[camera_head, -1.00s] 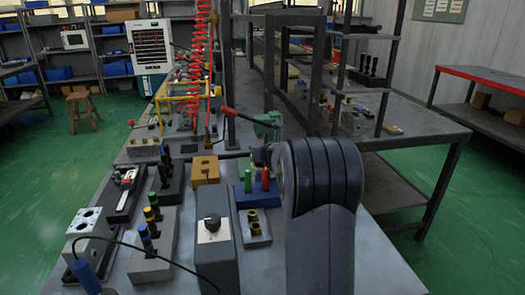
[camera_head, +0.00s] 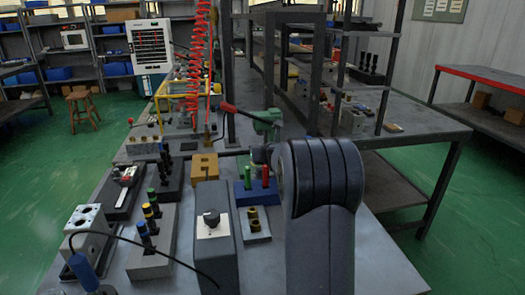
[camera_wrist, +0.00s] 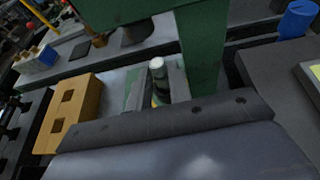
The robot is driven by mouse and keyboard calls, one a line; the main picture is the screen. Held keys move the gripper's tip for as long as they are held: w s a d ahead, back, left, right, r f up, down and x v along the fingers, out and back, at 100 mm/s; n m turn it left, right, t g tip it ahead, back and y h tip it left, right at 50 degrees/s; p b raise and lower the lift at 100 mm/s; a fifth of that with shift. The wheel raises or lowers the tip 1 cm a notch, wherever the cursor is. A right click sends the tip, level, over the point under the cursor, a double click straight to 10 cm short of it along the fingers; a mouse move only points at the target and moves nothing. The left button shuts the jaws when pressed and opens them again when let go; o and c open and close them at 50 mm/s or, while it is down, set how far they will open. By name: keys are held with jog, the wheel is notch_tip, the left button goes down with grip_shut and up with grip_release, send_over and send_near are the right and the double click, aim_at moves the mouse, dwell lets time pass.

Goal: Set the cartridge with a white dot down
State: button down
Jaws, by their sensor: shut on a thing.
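In the wrist view my gripper (camera_wrist: 158,92) is shut on an upright-looking cartridge (camera_wrist: 157,68). Its pale round top shows between the two fingers, with a dark body and a bit of yellow below; its lower end is hidden by the gripper. Green metal (camera_wrist: 205,50) stands close beyond and to the right of it. A tan block with two square holes (camera_wrist: 72,112) lies to its left. In the head view my arm hides the gripper and the held cartridge. I cannot tell whether the cartridge touches anything beneath.
In the head view, a grey block (camera_head: 155,261) with several colour-ringed cartridges, a holed valve block (camera_head: 88,229), a knob box (camera_head: 213,240) and a blue block with green and red pegs (camera_head: 256,196) crowd the bench.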

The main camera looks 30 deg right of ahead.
jog(key=shift+f, duration=0.25)
jog(key=c, duration=1.2)
grip_release()
jog(key=shift+a+f, duration=0.1)
jog(key=shift+c, duration=0.2)
jog(key=shift+o, duration=0.2)
jog(key=shift+s+f, duration=0.1)
jog(key=v, duration=1.1)
jog(key=shift+w+r, duration=0.2)
jog(key=shift+r, duration=0.2)
jog(key=shift+w, duration=0.1)
